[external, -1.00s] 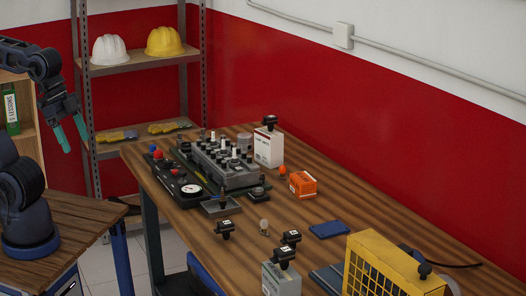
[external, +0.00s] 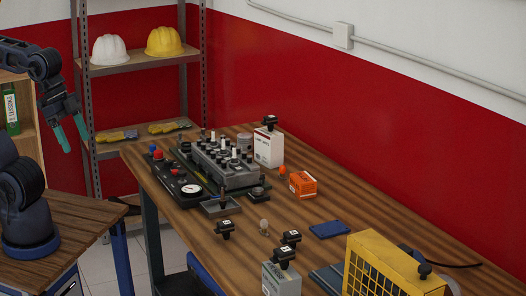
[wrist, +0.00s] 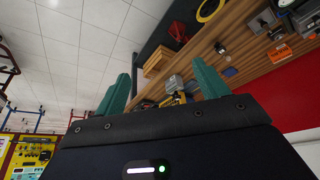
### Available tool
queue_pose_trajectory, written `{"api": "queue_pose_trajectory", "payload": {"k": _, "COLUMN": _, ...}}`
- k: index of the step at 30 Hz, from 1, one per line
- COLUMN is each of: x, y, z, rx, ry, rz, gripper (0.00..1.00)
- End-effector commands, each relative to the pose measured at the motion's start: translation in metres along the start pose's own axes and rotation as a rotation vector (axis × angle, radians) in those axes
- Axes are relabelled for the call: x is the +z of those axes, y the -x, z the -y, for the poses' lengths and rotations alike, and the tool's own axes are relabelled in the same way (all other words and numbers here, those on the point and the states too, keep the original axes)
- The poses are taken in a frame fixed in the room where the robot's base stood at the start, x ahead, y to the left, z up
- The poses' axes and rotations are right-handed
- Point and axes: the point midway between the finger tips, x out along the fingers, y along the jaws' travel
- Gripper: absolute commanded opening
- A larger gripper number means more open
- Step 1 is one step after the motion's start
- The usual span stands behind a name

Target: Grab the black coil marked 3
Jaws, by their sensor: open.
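Several black coils with small white labels show in the external view, and the numbers are too small to read, so I cannot tell which is marked 3. One coil (external: 225,229) lies on the table in front of the small grey tray. Another coil (external: 291,238) stands to its right, and one (external: 282,255) sits on a grey-white box near the front. A further coil (external: 269,121) sits on top of a white box at the back. My gripper (external: 72,138) is open and empty at the far left, well away from all the coils; its teal fingers also show in the wrist view (wrist: 162,88).
The wooden table (external: 383,232) carries an engine block (external: 228,172), a gauge panel (external: 180,184), an orange box (external: 303,184), a blue pad (external: 329,230), a small bulb (external: 264,226) and a yellow cage (external: 385,268). Shelves with helmets stand behind. Free tabletop lies around the blue pad.

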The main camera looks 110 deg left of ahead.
Motion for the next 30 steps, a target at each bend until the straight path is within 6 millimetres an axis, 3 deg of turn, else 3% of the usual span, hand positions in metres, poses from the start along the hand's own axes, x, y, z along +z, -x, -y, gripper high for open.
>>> {"api": "queue_pose_trajectory", "payload": {"k": 11, "x": 0.0, "y": 0.0, "z": 0.0, "rx": 0.0, "ry": 0.0, "rz": 0.0, "gripper": 0.73}}
{"api": "queue_pose_trajectory", "payload": {"k": 13, "x": 0.0, "y": 0.0, "z": 0.0, "rx": 0.0, "ry": 0.0, "rz": 0.0, "gripper": 0.59}}
{"api": "queue_pose_trajectory", "payload": {"k": 22, "x": -0.001, "y": 0.0, "z": 0.0, "rx": 0.0, "ry": 0.002, "rz": 0.001, "gripper": 0.58}}
{"api": "queue_pose_trajectory", "payload": {"k": 26, "x": -0.011, "y": -0.004, "z": 0.003, "rx": -0.003, "ry": 0.022, "rz": 0.014, "gripper": 0.58}}
{"api": "queue_pose_trajectory", "payload": {"k": 30, "x": -0.035, "y": -0.013, "z": 0.011, "rx": -0.01, "ry": 0.069, "rz": 0.042, "gripper": 0.58}}
